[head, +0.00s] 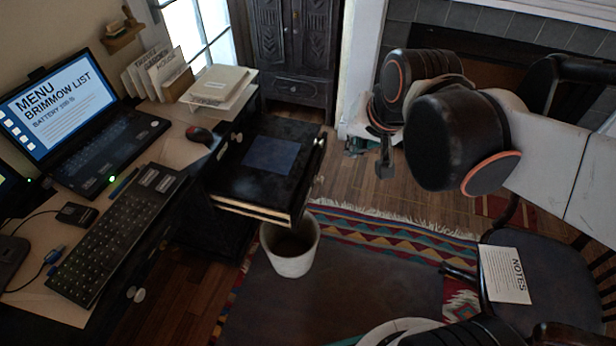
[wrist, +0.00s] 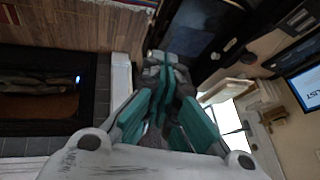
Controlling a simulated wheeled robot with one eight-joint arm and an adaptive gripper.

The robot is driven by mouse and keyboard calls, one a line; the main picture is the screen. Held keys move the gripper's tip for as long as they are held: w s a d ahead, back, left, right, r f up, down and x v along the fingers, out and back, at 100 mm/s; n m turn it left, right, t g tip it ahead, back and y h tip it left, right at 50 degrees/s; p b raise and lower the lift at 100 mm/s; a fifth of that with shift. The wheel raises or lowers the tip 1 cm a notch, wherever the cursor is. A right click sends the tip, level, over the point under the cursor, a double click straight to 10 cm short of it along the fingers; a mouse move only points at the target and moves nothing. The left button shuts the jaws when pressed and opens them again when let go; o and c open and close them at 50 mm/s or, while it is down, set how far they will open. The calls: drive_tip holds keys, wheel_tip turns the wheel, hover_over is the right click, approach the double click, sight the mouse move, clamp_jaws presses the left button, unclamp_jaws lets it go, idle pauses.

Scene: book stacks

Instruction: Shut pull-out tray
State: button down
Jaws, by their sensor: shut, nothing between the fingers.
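The pull-out tray (head: 232,178) is a black flat board with light-coloured edges, jutting out from the desk into the room. A dark blue rectangle lies on its top, and small knobs show along its right side. In the wrist view the dark tray (wrist: 190,42) appears beyond the fingers. My gripper (head: 368,146) hangs in the air to the right of the tray, apart from it, partly hidden by my own arm. Its teal fingers (wrist: 163,72) are drawn together and hold nothing in the wrist view.
The desk (head: 181,143) carries a laptop (head: 60,110), a keyboard (head: 118,235) and a mouse (head: 199,135). A white bin (head: 290,258) stands below the tray's front. A chair (head: 550,285) with a notes sheet is at right. A dark cabinet (head: 295,45) stands behind.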

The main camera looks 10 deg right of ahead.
drive_tip(key=w+d+f+m+g+y, duration=0.2)
drive_tip(key=w+f+m, duration=0.95)
drive_tip(key=w, duration=0.45)
drive_tip(key=w+d+f+m+g+y, duration=0.15)
drive_tip(key=f+m, duration=0.25)
drive_tip(key=f, duration=0.6)
drive_tip(key=w+f+m, duration=0.3)
drive_tip(key=f+m, duration=0.1)
drive_tip(key=f, duration=0.5)
drive_tip(key=b+x, duration=0.1)
drive_tip(key=x, duration=0.3)
drive_tip(key=a+b+x, duration=0.1)
drive_tip(key=x, duration=0.3)
drive_tip(key=w+a+r+b+x, duration=0.1)
drive_tip(key=b+x, duration=0.1)
drive_tip(key=x, duration=0.2)
drive_tip(key=shift+w+a, duration=0.3)
drive_tip(key=shift+a, duration=0.1)
